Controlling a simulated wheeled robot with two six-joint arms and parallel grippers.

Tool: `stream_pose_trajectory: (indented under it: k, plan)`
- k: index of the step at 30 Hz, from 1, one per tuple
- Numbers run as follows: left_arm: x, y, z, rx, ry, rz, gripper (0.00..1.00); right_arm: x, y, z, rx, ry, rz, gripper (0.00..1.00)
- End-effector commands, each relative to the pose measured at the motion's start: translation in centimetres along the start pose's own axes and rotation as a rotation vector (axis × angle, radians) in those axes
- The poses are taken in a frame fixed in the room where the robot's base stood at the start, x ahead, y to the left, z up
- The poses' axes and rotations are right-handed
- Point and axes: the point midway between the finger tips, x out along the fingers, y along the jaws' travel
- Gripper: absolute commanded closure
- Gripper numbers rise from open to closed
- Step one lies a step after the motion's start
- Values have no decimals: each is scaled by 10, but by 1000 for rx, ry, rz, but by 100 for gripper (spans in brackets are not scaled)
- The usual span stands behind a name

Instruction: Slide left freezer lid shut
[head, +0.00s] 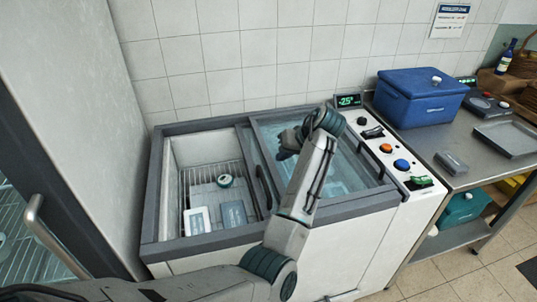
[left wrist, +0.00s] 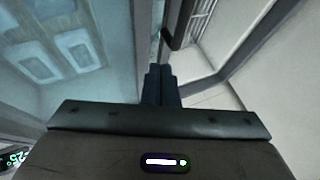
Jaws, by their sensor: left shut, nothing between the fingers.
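The white chest freezer (head: 340,245) has a grey rim, and its left half stands open. The left lid (head: 252,160) is slid to the right, over or under the right glass lid (head: 345,165); which is on top is hard to tell. A dark handle (head: 263,187) runs along the left lid's frame and also shows in the left wrist view (left wrist: 179,22). My left gripper (head: 284,147) is shut and empty, above the lids to the right of the handle. Its closed fingers (left wrist: 161,84) point down close to the handle, apparently apart from it. My right gripper is out of view.
A control panel (head: 395,160) borders the freezer's right side. A blue cooler box (head: 420,98) stands on the steel table. A tall cabinet stands left.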

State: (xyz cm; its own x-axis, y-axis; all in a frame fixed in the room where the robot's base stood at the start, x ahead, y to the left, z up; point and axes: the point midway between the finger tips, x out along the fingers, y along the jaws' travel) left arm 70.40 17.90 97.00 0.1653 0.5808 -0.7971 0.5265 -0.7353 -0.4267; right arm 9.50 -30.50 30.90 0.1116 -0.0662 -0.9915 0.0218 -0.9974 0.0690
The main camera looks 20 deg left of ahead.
Motion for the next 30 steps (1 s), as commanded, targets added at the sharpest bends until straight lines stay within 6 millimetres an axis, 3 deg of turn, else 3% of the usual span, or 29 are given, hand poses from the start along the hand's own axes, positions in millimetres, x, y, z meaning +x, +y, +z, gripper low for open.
stream_pose_trajectory:
  k: [3, 7, 15, 30]
  plan:
    - [21, -3, -1, 1, -2, -5, 100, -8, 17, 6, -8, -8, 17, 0]
    - [46, -3, -1, 1, -2, -5, 100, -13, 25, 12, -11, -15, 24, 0]
    - [81, -2, 0, 0, 0, -2, 100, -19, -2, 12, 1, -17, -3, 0]
    - [87, -2, -1, -2, 0, -1, 100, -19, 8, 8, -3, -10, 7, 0]
